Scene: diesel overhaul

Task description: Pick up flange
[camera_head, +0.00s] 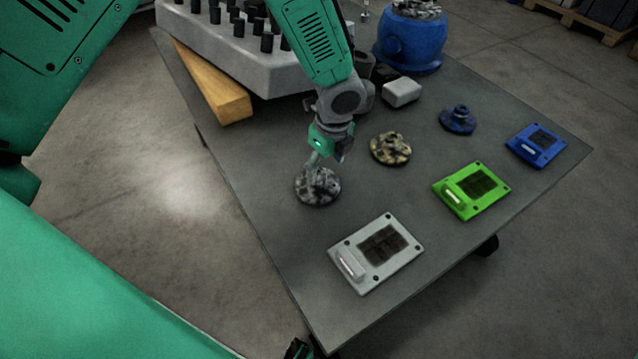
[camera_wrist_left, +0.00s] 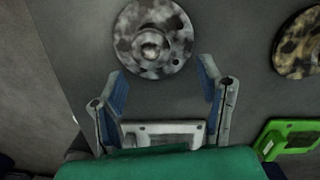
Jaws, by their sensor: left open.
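A round grey and black mottled flange (camera_head: 318,190) with a raised hub lies flat near the table's left edge. My left gripper (camera_head: 322,158) is just above it, pointing down, and partly covers it in the head view. In the left wrist view the same flange (camera_wrist_left: 150,18) lies ahead of the spread fingers of my left gripper (camera_wrist_left: 162,72), its hub roughly between their lines. The fingers are open with nothing between them. A tan and black mottled flange (camera_head: 391,149) and a dark blue flange (camera_head: 458,120) lie farther right. My right gripper is not seen.
White (camera_head: 345,245), green (camera_head: 455,190) and blue (camera_head: 522,145) plates line the table's right side. A grey block with black pegs (camera_head: 285,75), a wooden beam (camera_head: 222,95), a blue pot (camera_head: 405,48) and a small light box (camera_head: 402,92) stand at the back.

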